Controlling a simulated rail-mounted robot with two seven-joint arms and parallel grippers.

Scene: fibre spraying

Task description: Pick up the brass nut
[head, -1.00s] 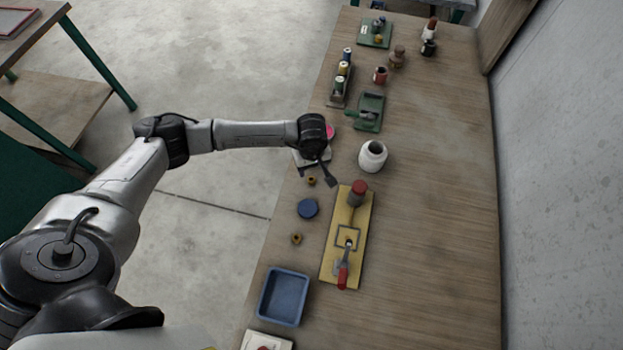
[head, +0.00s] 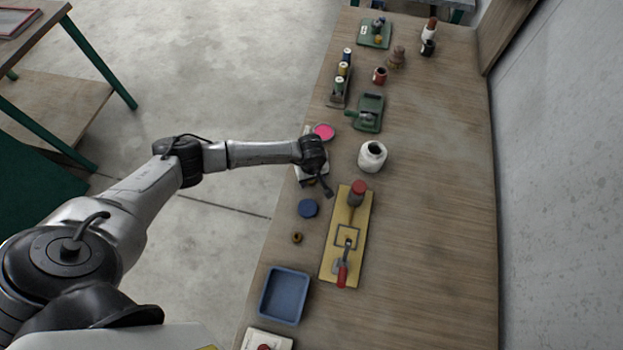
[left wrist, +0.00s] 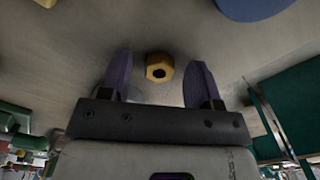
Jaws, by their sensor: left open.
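A brass nut (left wrist: 159,67) with a dark hole lies on the wooden bench. In the left wrist view it shows between and just beyond the two fingertips of my left gripper. My left gripper (head: 318,187) is open and empty, over the bench's left edge area; in the head view it largely covers this nut. A second brass nut (head: 297,238) lies nearer, below the blue disc (head: 308,208). My right gripper is not in view.
A yellow board (head: 330,262) with a red-handled clamp lies right of the gripper. A white jar (head: 372,156) stands farther back, and a pink disc (head: 324,132) lies behind the gripper. A blue tray (head: 284,296) is nearer. The bench's right side is clear.

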